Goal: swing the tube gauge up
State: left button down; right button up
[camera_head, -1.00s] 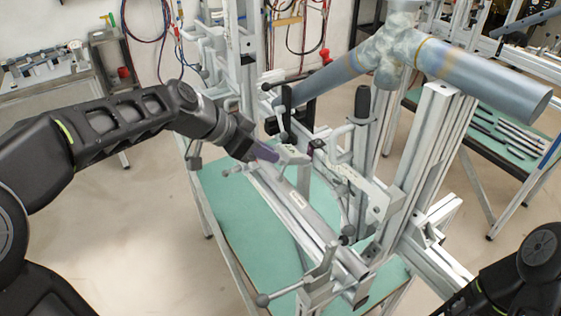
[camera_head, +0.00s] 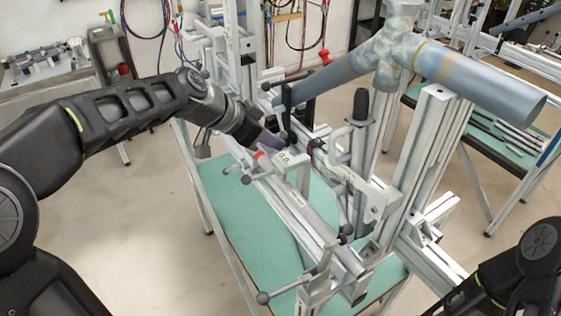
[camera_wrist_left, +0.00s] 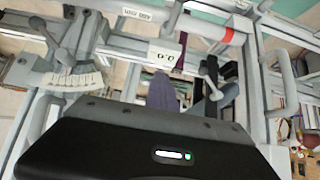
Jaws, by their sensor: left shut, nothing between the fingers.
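A pale bar with a red end and a small label (camera_head: 291,158) lies low on the frame jig, above the green table; it looks like the tube gauge, but I cannot be sure. It also shows in the left wrist view as a labelled bar with a red band (camera_wrist_left: 228,36). My left gripper (camera_head: 271,139) has purple fingers, which are shut and empty just behind the bar. In the left wrist view the purple fingers (camera_wrist_left: 164,92) point at the bar; I cannot tell whether they touch it. My right gripper is out of view.
A blue-grey tube frame (camera_head: 480,84) rests on tall aluminium posts (camera_head: 420,150) at the right. A black-handled clamp (camera_head: 361,106) stands close to the bar. The green table (camera_head: 250,215) carries the jig. Open floor lies at the lower left.

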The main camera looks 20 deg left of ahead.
aim_at(288, 157)
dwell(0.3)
pick_arm(q)
jog(key=shift+w+d+r+p, duration=0.25)
jog(key=shift+w+r+p, duration=0.05)
jog(key=shift+r+p, duration=0.1)
jog(key=shift+w+d+r, duration=0.3)
jog(key=shift+w+d, duration=0.05)
jog(key=shift+w, duration=0.05)
jog(key=shift+p, duration=0.35)
jog(key=shift+w+d+r+p, duration=0.4)
jog(key=shift+w+d+r, duration=0.05)
jog(key=shift+d, duration=0.05)
jog(key=shift+w+d+r, duration=0.15)
jog(key=shift+w+d, duration=0.05)
jog(key=shift+w, duration=0.1)
jog(key=shift+w+d+r+p, duration=0.3)
jog(key=shift+w+d+p, duration=0.45)
jog(key=shift+w, duration=0.1)
